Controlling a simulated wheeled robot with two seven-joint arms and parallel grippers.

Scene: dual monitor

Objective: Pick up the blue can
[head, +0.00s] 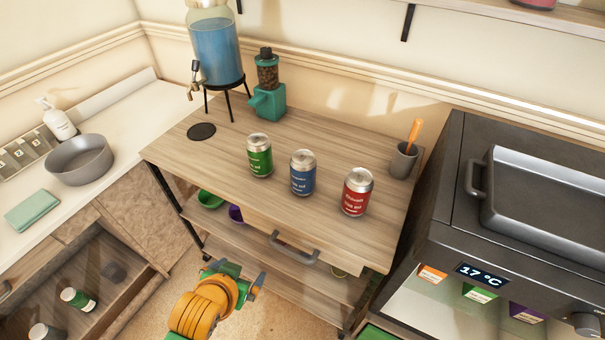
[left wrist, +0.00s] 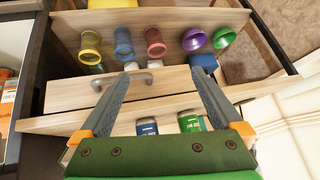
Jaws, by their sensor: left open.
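The blue can (head: 303,173) stands upright on the wooden table (head: 220,150), between the green can (head: 259,155) and the red can (head: 357,192). My left gripper (head: 238,273) is open and empty, in front of the table's front edge and apart from the cans. In the left wrist view my open jaws (left wrist: 158,76) have nothing between the tips. The blue can (left wrist: 147,127) and the green can (left wrist: 190,122) show low in that view, partly hidden by the gripper body. My right gripper is not in view.
A drawer handle (head: 294,247) juts from the table front near my left gripper. A cup with an orange-handled tool (head: 404,160), a teal grinder (head: 267,100) and a blue-liquid dispenser (head: 213,50) stand on the table. Colored cups (left wrist: 123,42) sit on a lower shelf.

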